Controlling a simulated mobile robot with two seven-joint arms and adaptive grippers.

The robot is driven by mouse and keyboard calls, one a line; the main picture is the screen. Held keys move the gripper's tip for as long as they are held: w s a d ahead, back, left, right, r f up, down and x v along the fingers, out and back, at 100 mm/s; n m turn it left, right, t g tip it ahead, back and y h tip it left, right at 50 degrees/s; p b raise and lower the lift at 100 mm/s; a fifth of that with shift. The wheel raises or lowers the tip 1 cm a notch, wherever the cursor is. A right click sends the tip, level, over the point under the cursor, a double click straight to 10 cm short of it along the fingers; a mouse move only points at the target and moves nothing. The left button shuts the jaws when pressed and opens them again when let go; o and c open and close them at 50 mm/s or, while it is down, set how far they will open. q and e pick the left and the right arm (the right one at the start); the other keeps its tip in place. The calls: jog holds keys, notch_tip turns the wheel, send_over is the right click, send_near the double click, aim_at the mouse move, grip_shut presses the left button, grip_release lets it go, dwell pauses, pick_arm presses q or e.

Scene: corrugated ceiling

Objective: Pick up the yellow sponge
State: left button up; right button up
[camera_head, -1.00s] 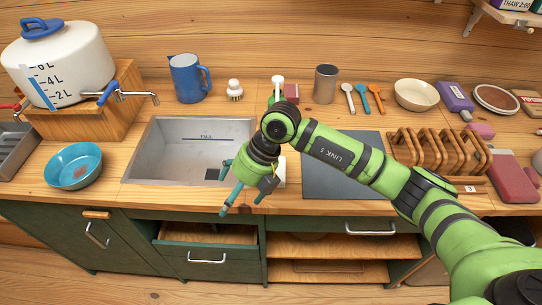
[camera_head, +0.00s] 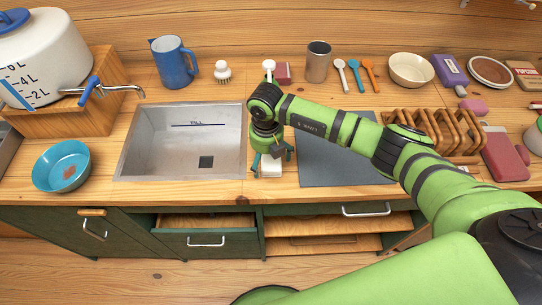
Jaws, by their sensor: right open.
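My right gripper (camera_head: 271,160) is open and points down over the counter strip between the sink and the grey mat. Its teal fingers are spread around a pale cream block (camera_head: 270,169), which lies on the counter. The gripper partly hides this block. I cannot tell for sure that it is the yellow sponge, and no other clearly yellow sponge shows. I cannot tell whether the fingers touch the block. My left gripper is not in view.
The empty sink (camera_head: 160,150) is left of the gripper, and the grey mat (camera_head: 335,165) is right of it. A white-topped item (camera_head: 268,66), a reddish block (camera_head: 284,72) and a metal cup (camera_head: 318,62) stand behind. A wooden rack (camera_head: 440,130) is further right.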

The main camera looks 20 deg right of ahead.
jog(key=c, duration=0.8)
jog(key=shift+c, duration=0.6)
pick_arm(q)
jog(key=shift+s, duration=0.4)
pick_arm(e)
jog(key=shift+r, duration=0.1)
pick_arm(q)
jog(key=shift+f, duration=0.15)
pick_arm(e)
jog(key=shift+r, duration=0.1)
